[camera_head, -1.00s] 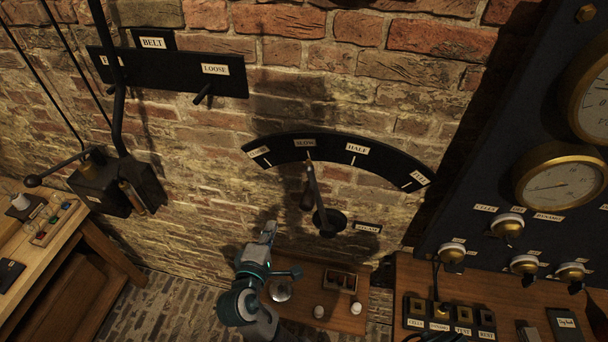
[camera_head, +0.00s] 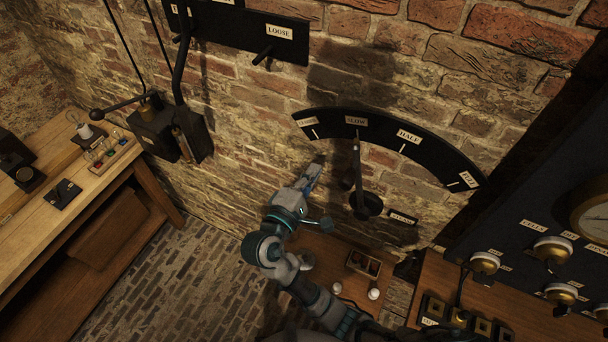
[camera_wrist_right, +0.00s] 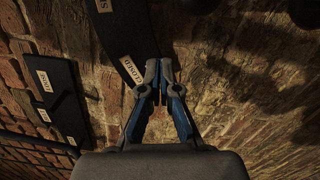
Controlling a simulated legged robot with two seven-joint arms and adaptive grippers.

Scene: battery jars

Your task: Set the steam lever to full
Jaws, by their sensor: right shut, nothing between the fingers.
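The steam lever (camera_head: 357,160) is a dark rod rising from a round black pivot (camera_head: 366,205) on the brick wall. It stands nearly upright, its tip at the SLOW mark of the black curved scale (camera_head: 380,127). The scale's labels run from CLOSED at left through SLOW and HALF to FULL (camera_head: 468,179) at right. My right gripper (camera_head: 317,166) is shut and empty, left of the lever and apart from it, below the scale's CLOSED end. In the right wrist view its fingertips (camera_wrist_right: 161,68) show beside the CLOSED label (camera_wrist_right: 131,71). My left gripper is out of view.
A belt lever with a black box (camera_head: 168,133) hangs on the wall at left. A wooden shelf with a small box (camera_head: 362,263) lies below the scale. A panel with gauge and knobs (camera_head: 553,249) stands at right. A workbench (camera_head: 60,180) fills the left side.

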